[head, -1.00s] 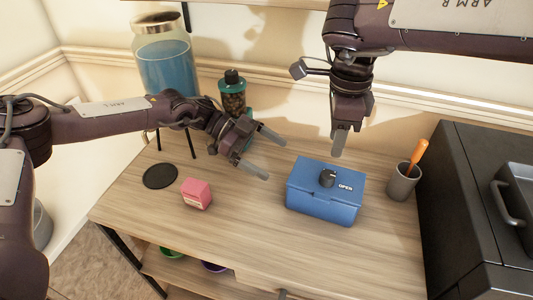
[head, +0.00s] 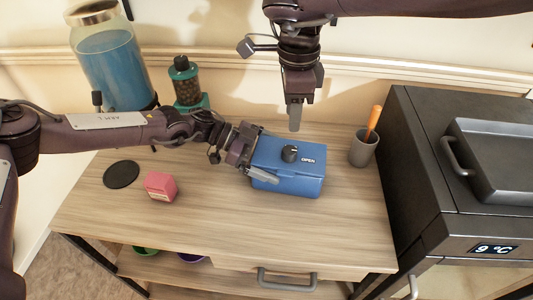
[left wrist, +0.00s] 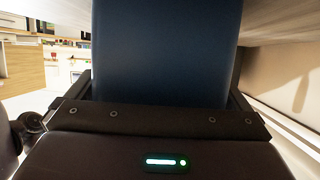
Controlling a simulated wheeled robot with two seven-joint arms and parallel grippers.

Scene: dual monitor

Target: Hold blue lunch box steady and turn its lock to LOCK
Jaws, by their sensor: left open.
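The blue lunch box (head: 297,182) stands on the wooden desk. A round black lock knob (head: 290,153) is on its lid, with the word OPEN printed beside it. My left gripper (head: 265,156) is open at the box's left end, with its near finger along the front side; its far finger is mostly hidden. In the left wrist view, the dark blue box (left wrist: 165,50) fills the space between the fingers. My right gripper (head: 295,115) points down above and behind the box, apart from it. Its fingers overlap in this view, so its opening is unclear.
A grey cup (head: 362,150) with an orange-handled tool stands right of the box, beside a black oven (head: 440,210). A pink box (head: 160,187) and black disc (head: 121,175) lie at left. A blue-filled jar (head: 112,65) and green dispenser (head: 187,90) stand behind. The front desk is clear.

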